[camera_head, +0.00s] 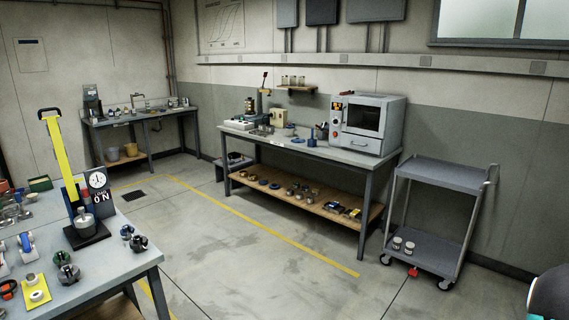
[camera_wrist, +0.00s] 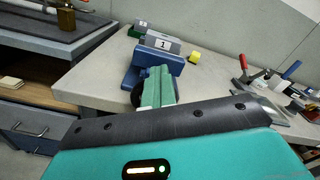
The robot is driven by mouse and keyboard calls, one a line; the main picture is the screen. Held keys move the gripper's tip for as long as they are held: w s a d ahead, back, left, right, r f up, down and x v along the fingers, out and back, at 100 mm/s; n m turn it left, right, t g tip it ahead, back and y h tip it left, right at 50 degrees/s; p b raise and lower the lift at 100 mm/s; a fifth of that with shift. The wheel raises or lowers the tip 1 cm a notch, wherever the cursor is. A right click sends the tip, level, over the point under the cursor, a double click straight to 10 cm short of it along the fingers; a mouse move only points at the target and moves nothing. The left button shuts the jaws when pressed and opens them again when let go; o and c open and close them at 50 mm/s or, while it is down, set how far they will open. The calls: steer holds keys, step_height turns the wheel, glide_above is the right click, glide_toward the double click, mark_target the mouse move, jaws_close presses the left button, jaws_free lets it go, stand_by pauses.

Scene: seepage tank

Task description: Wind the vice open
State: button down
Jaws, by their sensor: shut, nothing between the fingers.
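A blue vice-like body (camera_wrist: 172,65) stands on a pale bench top (camera_wrist: 95,78) in the wrist view, just beyond my gripper. A white plate marked "1" (camera_wrist: 162,44) shows at its back. My gripper (camera_wrist: 157,72) reaches toward it with its green fingers together and nothing between them. The fingers overlap the blue body in the picture; I cannot tell whether they touch it. A dark round part (camera_wrist: 138,95) shows partly beside the fingers. The vice's handle and jaw gap are not clearly seen. I cannot make out the vice in the head view.
In the wrist view, a yellow block (camera_wrist: 194,58) lies right of the vice, and red- and black-handled tools (camera_wrist: 286,76) lie farther right. The head view shows benches, a grey trolley (camera_head: 440,175) and open floor (camera_head: 250,235).

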steer(key=shift+w+d+f, duration=0.2)
steer(key=shift+w, duration=0.1)
steer(key=shift+w+d+f, duration=0.5)
steer(key=shift+w+d, duration=0.2)
steer(key=shift+w+f, duration=0.1)
steer(key=shift+d+f, duration=0.1)
steer(key=shift+f, duration=0.2)
stand_by(0.5)
steer(key=shift+w, duration=0.15)
steer(key=v, duration=0.6)
steer(key=shift+w+d+r, duration=0.25)
steer(key=shift+r, duration=0.05)
